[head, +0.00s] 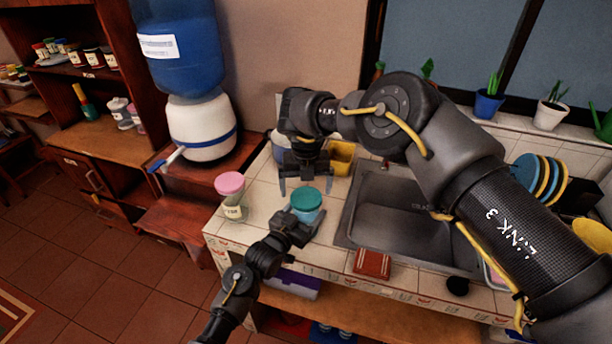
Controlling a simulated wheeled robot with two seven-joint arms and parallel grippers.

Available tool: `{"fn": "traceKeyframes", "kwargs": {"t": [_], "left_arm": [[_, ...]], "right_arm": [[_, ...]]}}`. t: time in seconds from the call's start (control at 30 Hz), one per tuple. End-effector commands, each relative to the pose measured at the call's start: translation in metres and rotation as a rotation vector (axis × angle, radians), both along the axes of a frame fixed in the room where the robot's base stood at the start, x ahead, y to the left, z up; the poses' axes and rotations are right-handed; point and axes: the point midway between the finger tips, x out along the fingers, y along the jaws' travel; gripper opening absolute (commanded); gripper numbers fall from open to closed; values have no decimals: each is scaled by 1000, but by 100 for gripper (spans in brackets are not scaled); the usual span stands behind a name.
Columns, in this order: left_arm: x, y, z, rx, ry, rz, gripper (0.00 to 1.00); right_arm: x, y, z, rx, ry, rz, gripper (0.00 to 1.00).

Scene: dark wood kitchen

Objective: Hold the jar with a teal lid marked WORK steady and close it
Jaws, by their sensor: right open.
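The jar with a teal lid (307,199) stands upright near the front edge of the tiled counter. The lid rests on top of the jar; I cannot tell how tightly. No WORK marking can be read. My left gripper (298,223) comes from the front and is right at the jar's lower front side. Its fingers are partly hidden, so I cannot tell if they grip the glass. My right gripper (304,185) is open and empty, pointing down just behind and above the teal lid, with its two fingers spread.
A jar with a pink lid (231,196) stands to the left on the counter. A metal sink (400,215) lies to the right. A yellow container (341,158) stands behind my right gripper. A water dispenser (200,128) is at the back left.

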Motion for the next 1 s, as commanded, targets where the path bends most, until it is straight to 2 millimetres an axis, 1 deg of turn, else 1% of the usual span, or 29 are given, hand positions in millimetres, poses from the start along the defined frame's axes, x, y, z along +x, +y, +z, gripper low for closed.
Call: {"fn": "traceKeyframes", "kwargs": {"t": [0.03,0.1,0.2,0.33,0.57,0.9,1.0], "left_arm": [[0,0,1,0,-1,1,8],[0,0,1,0,-2,1,8],[0,0,1,0,-2,1,8],[0,0,1,0,-2,1,8],[1,0,1,0,-2,1,8],[1,0,1,1,-3,1,8],[1,0,1,1,-3,1,8]], "right_arm": [[0,0,-6,0,0,0,97],[0,0,-13,-1,-1,0,97],[0,0,-19,-1,-1,0,97],[0,0,-22,-1,-1,0,97],[0,0,-22,0,-1,0,97],[0,0,-22,0,-1,0,52],[0,0,-22,0,-1,-10,51]]}}
